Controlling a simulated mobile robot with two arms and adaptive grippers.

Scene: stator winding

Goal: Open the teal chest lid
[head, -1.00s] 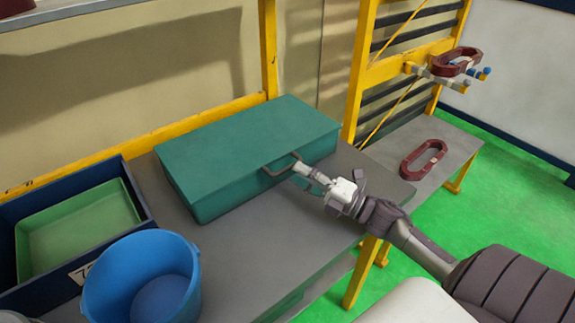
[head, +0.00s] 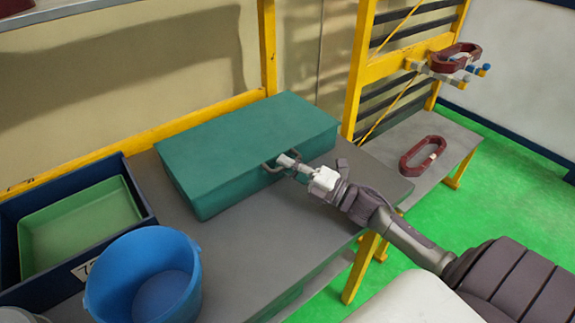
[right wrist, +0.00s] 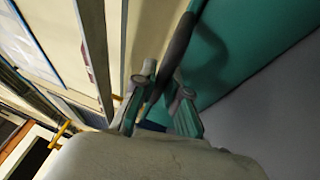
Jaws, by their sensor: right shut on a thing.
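The teal chest (head: 245,145) sits on the grey table with its lid flat and closed. A dark handle (head: 268,167) sticks out from its front side. My right gripper (head: 287,162) is at the handle, reaching in from the right. In the right wrist view, the gripper's fingers (right wrist: 160,95) are closed around the dark handle bar (right wrist: 180,45), with the teal chest (right wrist: 245,40) beside it. My left gripper is not in view.
A blue bucket (head: 110,280) and a dark blue crate (head: 10,240) with a green tray (head: 75,222) stand left of the chest. A yellow rack (head: 355,70) and a dark red ring (head: 423,153) on a low table are at right. Grey tabletop (head: 265,225) before the chest is clear.

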